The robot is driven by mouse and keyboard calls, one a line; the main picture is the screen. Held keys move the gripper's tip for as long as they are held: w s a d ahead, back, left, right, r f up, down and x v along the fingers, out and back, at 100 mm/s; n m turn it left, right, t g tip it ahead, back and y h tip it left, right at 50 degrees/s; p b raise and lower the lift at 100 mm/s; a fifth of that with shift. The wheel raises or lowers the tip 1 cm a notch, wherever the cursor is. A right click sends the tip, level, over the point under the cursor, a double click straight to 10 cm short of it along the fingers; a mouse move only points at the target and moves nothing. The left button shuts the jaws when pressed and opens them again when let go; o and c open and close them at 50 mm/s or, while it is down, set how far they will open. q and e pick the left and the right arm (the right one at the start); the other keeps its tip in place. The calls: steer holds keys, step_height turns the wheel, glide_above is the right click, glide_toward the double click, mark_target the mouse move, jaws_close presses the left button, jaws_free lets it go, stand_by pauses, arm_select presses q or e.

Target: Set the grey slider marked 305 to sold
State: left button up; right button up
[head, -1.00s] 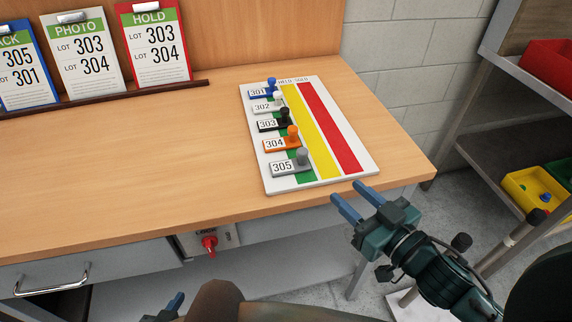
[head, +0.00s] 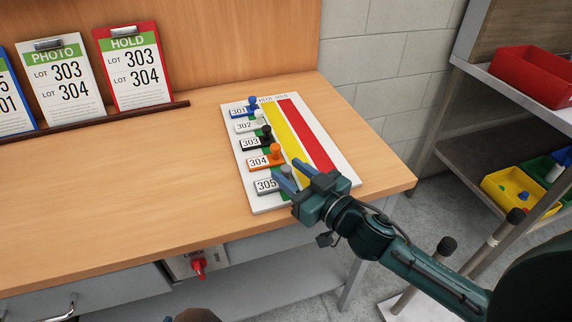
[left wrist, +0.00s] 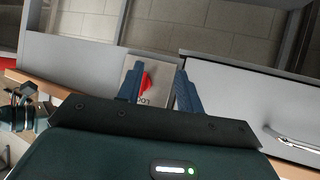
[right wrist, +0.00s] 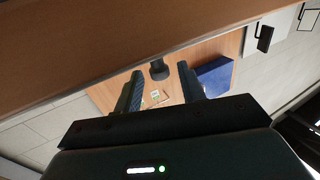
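The grey slider marked 305 (head: 266,187) is lowest on the white board (head: 266,207), at the left with its knob over the green strip. The yellow strip (head: 285,132) and the red strip (head: 305,134), under a header reading hold and sold, lie to its right. My left gripper (left wrist: 157,86) is open and empty in the left wrist view.
Sliders 301 to 304 stand above at the left; the orange 304 knob (head: 276,149) is close to my right fingers. A red knob (head: 198,266) is on the bench front. Clipboards (head: 134,70) stand at the back left. The bench's middle is clear.

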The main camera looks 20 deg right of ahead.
steer(key=shift+x, duration=1.05)
steer(key=shift+c, duration=0.4)
jaws_close()
